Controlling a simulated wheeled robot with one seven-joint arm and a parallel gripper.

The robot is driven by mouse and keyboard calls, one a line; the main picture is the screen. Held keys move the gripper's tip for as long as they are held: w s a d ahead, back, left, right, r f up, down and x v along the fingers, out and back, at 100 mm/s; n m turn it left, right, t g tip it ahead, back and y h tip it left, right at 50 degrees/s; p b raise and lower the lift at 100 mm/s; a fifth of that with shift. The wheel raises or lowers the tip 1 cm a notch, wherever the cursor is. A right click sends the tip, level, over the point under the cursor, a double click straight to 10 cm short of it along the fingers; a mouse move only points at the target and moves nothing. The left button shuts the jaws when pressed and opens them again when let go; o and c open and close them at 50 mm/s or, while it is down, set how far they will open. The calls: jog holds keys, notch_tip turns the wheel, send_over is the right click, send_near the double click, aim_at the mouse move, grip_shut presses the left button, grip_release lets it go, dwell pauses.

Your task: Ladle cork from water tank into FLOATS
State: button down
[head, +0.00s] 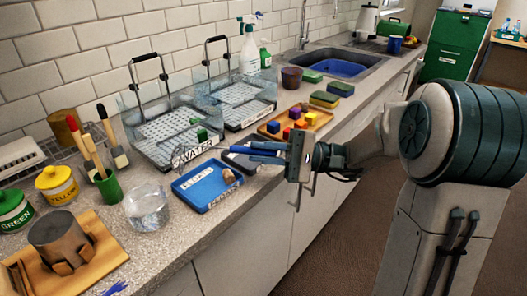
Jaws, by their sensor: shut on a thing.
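The water tank (160,130) is a clear box with a perforated rack and a black handle, labelled WATER at its front right corner. A small green thing (202,134) shows at its right end. The FLOATS tray (190,193) is blue and lies in front of it. A brown cork-like piece (229,177) shows at the tray's right side. My gripper (262,152) is shut on the blue-handled ladle (232,149), which points left above the counter. Its wire-like head appears near the WATER label, above the tray's back edge. Whether the head holds anything cannot be told.
A second clear tank (240,102) stands behind. A dark tray (240,163) sits under the ladle. A glass bowl (146,206) and green brush cup (108,187) stand left of the FLOATS tray.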

notch_tip(320, 180, up, 7)
jog(key=p, duration=0.6)
jog(key=shift+r, duration=0.1)
dwell(0.3)
